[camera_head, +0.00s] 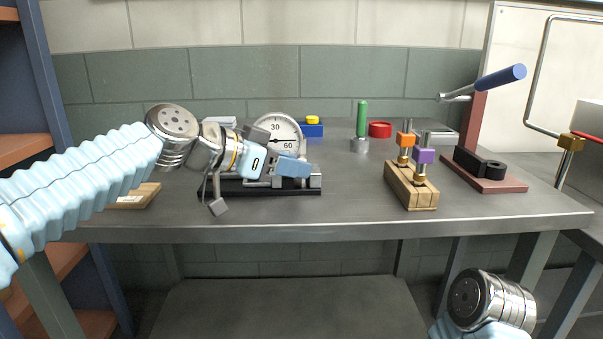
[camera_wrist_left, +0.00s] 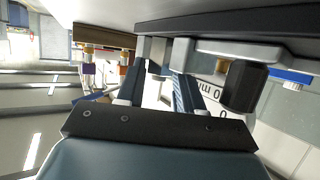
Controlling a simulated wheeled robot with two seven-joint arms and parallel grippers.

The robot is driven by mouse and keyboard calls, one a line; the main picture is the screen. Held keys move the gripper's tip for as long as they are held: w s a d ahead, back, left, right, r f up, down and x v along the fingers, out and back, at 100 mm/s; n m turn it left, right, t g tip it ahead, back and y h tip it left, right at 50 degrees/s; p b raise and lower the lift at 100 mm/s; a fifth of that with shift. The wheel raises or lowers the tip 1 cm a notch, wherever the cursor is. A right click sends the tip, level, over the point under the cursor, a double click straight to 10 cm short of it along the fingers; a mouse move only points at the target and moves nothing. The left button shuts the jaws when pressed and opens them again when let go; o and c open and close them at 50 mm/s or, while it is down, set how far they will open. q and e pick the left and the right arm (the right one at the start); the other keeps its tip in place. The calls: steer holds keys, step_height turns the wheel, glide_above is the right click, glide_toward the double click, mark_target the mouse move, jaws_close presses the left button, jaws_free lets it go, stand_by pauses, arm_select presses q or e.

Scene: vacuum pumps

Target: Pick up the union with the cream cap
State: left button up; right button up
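I cannot make out a union with a cream cap in either view; my left arm and gripper may hide it. My left gripper (camera_head: 284,167) is in front of the dial gauge fixture, pointing right. In the left wrist view the two fingers (camera_wrist_left: 163,76) stand apart, with no clearly held object between them. A wooden block (camera_head: 411,191) to the right holds two upright unions, one with an orange cap (camera_head: 405,140) and one with a purple cap (camera_head: 424,156). My right gripper is out of view; only part of that arm shows at lower right.
The gauge (camera_head: 277,132) stands on a black base (camera_head: 262,189) right by the gripper. Behind are a blue box (camera_head: 313,131), a green-handled tool (camera_head: 361,126) and a red ring (camera_head: 380,130). A blue-handled press (camera_head: 480,130) stands right. The front centre tabletop (camera_head: 345,205) is clear.

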arm_select(q)
jaws_close()
steer(key=shift+r, duration=0.1)
